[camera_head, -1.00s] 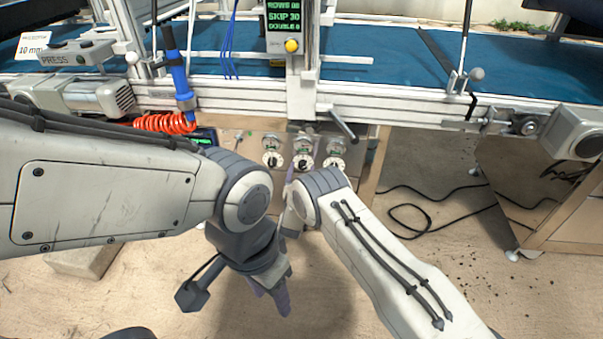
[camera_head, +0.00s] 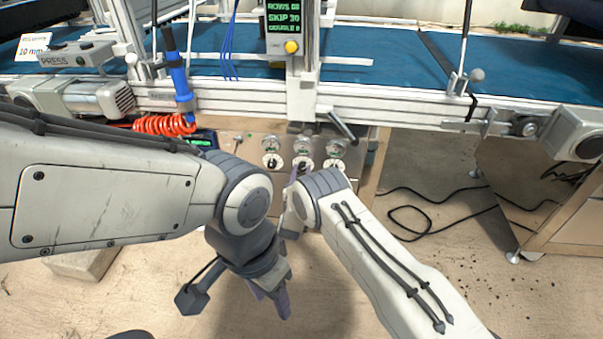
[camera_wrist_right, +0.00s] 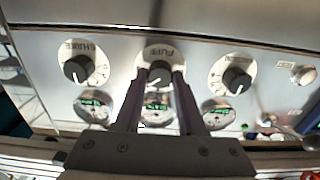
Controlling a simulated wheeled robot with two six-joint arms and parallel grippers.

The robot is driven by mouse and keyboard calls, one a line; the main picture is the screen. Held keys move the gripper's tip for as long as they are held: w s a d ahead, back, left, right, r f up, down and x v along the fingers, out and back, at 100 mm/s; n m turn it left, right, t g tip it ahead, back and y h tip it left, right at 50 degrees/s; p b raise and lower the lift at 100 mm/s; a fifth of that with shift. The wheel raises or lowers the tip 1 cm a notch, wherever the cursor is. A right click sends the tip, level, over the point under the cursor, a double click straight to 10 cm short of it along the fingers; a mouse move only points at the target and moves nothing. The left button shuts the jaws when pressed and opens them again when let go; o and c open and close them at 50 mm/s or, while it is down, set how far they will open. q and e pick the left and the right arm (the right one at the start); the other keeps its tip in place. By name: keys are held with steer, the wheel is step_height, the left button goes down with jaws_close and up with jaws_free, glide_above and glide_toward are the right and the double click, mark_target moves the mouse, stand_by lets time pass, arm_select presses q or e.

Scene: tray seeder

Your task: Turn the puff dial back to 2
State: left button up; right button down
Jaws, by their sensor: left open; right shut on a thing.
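The puff dial (camera_wrist_right: 158,75) is a dark knob on a round white scale plate, the middle of three dials in the right wrist view. Its plate reads PUFF; the numbers are too small to read. In the head view the middle dial (camera_head: 303,163) is on the metal panel under the belt. My right gripper (camera_wrist_right: 158,82) has its two dark fingers on either side of this knob and is shut on it. In the head view its fingertips (camera_head: 297,173) are partly hidden by my arm. My left gripper (camera_head: 271,297) hangs open and empty, low over the floor.
Similar dials flank it, one left (camera_wrist_right: 77,69) and one right (camera_wrist_right: 237,79). Small green-marked gauges (camera_wrist_right: 157,110) pair with the dials. A lever (camera_head: 343,125) juts out above the panel. The coiled red hose (camera_head: 165,124) hangs at left. The floor in front is open.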

steer(key=n, duration=0.4)
steer(key=shift+b, duration=0.35)
steer(key=n, duration=0.8)
steer(key=shift+n+b, duration=0.3)
steer(key=shift+b, duration=0.1)
steer(key=shift+n, duration=1.8)
steer(key=c, duration=0.5)
jaws_free()
